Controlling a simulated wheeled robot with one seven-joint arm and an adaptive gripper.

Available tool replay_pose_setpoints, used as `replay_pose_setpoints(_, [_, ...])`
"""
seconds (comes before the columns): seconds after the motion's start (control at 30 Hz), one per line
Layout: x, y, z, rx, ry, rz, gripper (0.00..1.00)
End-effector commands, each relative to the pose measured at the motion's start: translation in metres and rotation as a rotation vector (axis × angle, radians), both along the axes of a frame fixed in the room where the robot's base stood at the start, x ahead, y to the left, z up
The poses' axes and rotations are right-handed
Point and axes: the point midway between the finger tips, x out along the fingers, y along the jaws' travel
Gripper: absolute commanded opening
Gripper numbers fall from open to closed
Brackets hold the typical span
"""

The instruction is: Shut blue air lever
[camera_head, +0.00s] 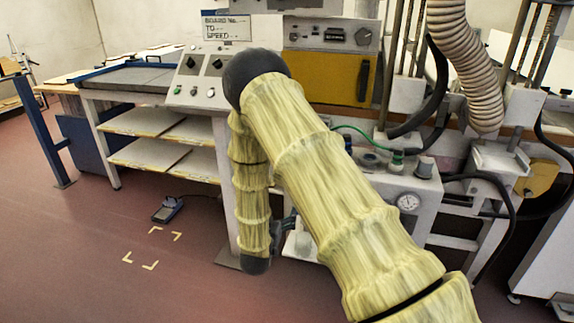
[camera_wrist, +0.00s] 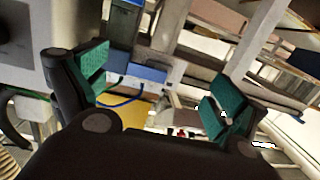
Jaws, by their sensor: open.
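My gripper (camera_wrist: 158,88) is open in the wrist view, with its two green-padded fingers wide apart and nothing held between them. A blue bar-like piece (camera_wrist: 148,73) shows beyond the gap between the fingers, apart from both; it looks like the blue air lever, but its exact position is unclear. A thin blue tube curves below it. In the head view my gripper (camera_head: 289,224) is a small dark shape mostly hidden behind my yellow-sleeved arm. I cannot make out the blue lever there; my arm covers part of the machine's front.
A pressure gauge (camera_head: 408,202) and a green fitting (camera_head: 397,161) sit on the machine right of my arm. A ribbed hose (camera_head: 468,62) hangs above. A control box (camera_head: 197,79) and shelves (camera_head: 145,121) stand left. A foot pedal (camera_head: 168,208) lies on the open floor.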

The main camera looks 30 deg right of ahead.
Motion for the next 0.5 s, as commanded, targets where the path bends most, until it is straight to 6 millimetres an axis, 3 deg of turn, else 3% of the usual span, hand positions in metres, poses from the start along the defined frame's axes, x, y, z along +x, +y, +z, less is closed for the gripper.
replay_pose_setpoints(0.03, [0.005, -0.005, 0.025, -0.014, -0.031, -0.021, 0.96])
replay_pose_setpoints(0.2, [0.013, -0.013, 0.055, -0.045, -0.09, -0.063, 0.96])
replay_pose_setpoints(0.5, [0.03, -0.035, 0.059, -0.051, -0.1, -0.074, 0.96])
